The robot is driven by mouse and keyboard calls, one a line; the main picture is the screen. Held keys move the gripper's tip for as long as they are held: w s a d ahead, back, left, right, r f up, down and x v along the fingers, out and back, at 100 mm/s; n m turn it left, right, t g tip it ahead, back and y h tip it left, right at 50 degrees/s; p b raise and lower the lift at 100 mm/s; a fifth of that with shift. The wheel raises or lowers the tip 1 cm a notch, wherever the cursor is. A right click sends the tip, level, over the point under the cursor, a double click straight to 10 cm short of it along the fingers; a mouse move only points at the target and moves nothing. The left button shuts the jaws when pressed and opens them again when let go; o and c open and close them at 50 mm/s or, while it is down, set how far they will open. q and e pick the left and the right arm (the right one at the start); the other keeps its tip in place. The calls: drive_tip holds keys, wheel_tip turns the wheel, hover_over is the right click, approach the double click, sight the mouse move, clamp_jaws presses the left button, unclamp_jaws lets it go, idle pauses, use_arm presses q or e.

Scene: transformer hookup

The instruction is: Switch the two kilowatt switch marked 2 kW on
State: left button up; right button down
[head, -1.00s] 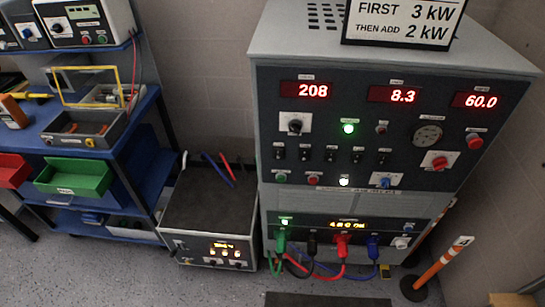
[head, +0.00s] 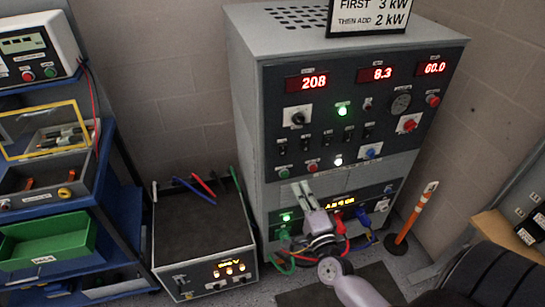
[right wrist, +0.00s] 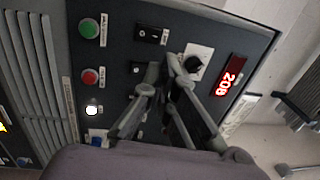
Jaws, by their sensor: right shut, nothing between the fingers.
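The grey test cabinet (head: 245,110) has a row of black rocker switches (head: 327,139) below its red displays, which read 208, 8.3 and 60.0. The switch labels are too small to read, so I cannot tell which is marked 2 kW. My right gripper (head: 299,188) is shut and empty, in front of the cabinet and below the switch row in the head view. In the right wrist view its fingers (right wrist: 163,68) overlap the panel near a black switch (right wrist: 152,34) and the selector knob (right wrist: 193,63); contact cannot be told. My left gripper is out of view.
A sign (head: 370,17) on the cabinet reads "FIRST 3 kW THEN ADD 2 kW". Coloured plugs and cables (head: 361,218) hang at the lower panel. A dark-topped box (head: 195,232) stands left, beside a blue shelf (head: 117,205). An orange post (head: 413,214) stands right.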

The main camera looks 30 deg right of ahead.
drive_tip(key=p, duration=0.3)
approach(283, 146)
drive_tip(key=x, duration=0.5)
drive_tip(key=shift+w+r, duration=0.15)
drive_tip(key=shift+w, duration=0.2)
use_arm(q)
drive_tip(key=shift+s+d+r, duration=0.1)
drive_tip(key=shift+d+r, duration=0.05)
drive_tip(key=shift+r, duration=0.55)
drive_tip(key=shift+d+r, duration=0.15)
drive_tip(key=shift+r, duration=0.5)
use_arm(e)
drive_tip(key=shift+w+d, duration=0.2)
drive_tip(key=shift+w, duration=0.5)
drive_tip(key=shift+w+d+r, duration=0.15)
drive_tip(key=shift+w+r, duration=0.05)
drive_tip(key=shift+w, duration=0.1)
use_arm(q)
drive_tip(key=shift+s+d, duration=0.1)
use_arm(e)
drive_tip(key=shift+s, duration=0.1)
